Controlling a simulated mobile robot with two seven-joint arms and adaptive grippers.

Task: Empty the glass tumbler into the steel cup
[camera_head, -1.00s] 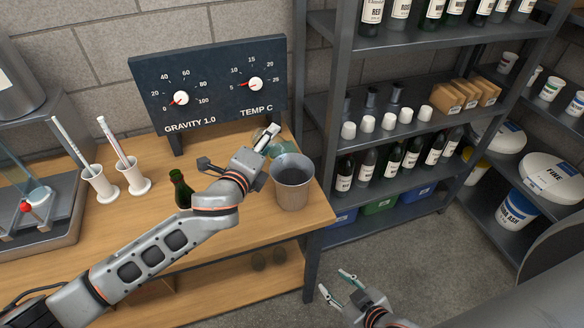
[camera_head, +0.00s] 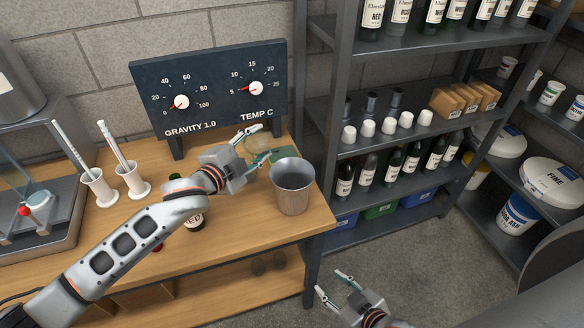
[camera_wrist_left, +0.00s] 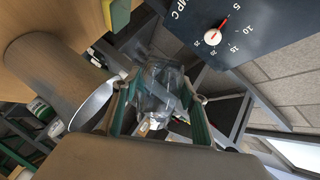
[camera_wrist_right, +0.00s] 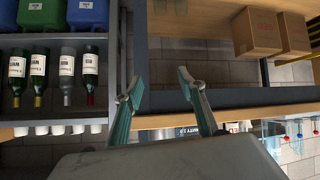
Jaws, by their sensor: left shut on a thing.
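The steel cup (camera_head: 292,190) stands upright near the bench's right end; its rim (camera_wrist_left: 92,104) shows at the left in the left wrist view. My left gripper (camera_head: 260,144) is shut on the clear glass tumbler (camera_wrist_left: 160,92), seen between its fingers in the left wrist view. In the head view the tumbler (camera_head: 258,145) is faint, behind and left of the cup, apart from it. The tumbler looks tilted relative to the cup; its contents cannot be made out. My right gripper (camera_head: 331,284) is open and empty, low in front of the shelving.
A dial board (camera_head: 210,85) stands behind the left gripper. Two white pots (camera_head: 132,180) with sticks stand at the left. A dark bottle (camera_head: 194,220) is partly hidden by my left arm. Shelving (camera_head: 330,160) with bottles stands right of the bench. Bare bench lies in front of the cup.

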